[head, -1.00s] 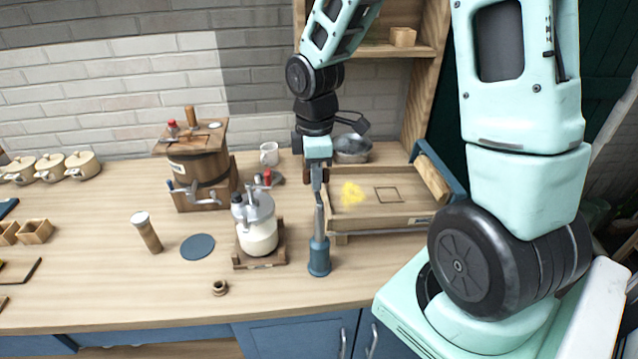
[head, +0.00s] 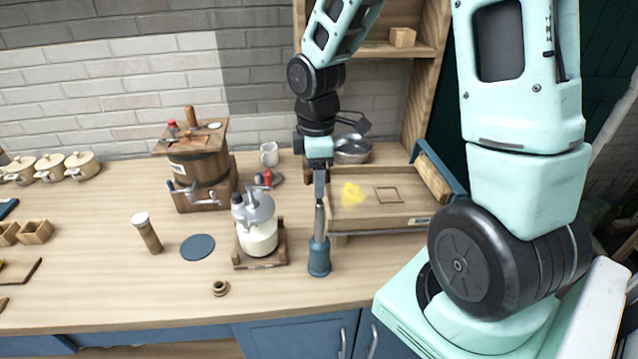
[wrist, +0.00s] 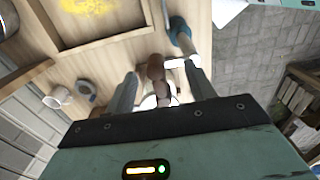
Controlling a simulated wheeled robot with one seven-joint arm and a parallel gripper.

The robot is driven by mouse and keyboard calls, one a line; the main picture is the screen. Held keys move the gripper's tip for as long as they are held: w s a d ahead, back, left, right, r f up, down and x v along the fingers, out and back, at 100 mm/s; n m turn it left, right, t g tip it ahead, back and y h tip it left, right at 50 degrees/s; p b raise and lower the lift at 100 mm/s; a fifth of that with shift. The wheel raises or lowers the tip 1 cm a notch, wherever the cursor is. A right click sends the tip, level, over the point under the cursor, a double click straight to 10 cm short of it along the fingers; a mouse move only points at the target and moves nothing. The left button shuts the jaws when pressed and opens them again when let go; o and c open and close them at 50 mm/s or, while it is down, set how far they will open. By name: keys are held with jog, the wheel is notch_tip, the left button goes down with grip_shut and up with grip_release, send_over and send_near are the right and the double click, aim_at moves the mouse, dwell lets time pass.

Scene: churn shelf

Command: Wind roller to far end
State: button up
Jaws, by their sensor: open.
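The butter-working tray (head: 385,222) is a shallow wooden box on the right of the bench. A wooden roller (head: 433,178) lies across its right end, beside a blue rail. Yellow butter (head: 352,193) sits toward the tray's left, with a dark square outline right of it. My gripper (head: 318,180) points down at the tray's left side. In the wrist view, my gripper (wrist: 160,78) is open, its fingers on either side of a brown knob-like piece (wrist: 156,70). Whether they touch it I cannot tell. Any link from that piece to the roller is hidden.
A metal bowl (head: 352,150) and white mug (head: 269,154) stand behind.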

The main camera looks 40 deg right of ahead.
jog(key=shift+r+p, duration=3.5)
jog(key=shift+r, duration=0.05)
jog(key=shift+f, duration=0.15)
